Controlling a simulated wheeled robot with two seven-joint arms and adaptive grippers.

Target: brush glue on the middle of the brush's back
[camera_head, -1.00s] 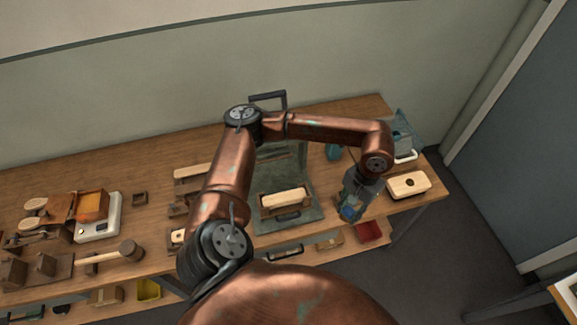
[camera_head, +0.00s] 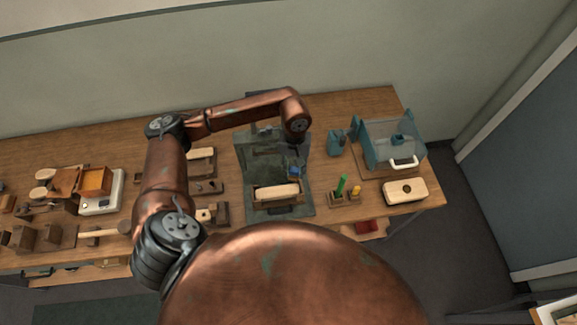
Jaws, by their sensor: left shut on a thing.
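The brush's back (camera_head: 277,193) is a pale wooden block lying lengthwise in a grey-green fixture (camera_head: 303,208) near the table's front edge. My left gripper (camera_head: 295,166) hangs from the arm over the right part of the fixture, just behind and above the block's right end. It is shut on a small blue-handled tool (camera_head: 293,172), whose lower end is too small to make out. I cannot tell whether the tool touches the block. My right gripper is not in view.
A small wooden holder (camera_head: 337,199) with a green and a yellow piece stands right of the fixture. A white scale (camera_head: 101,206) and wooden tools fill the left.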

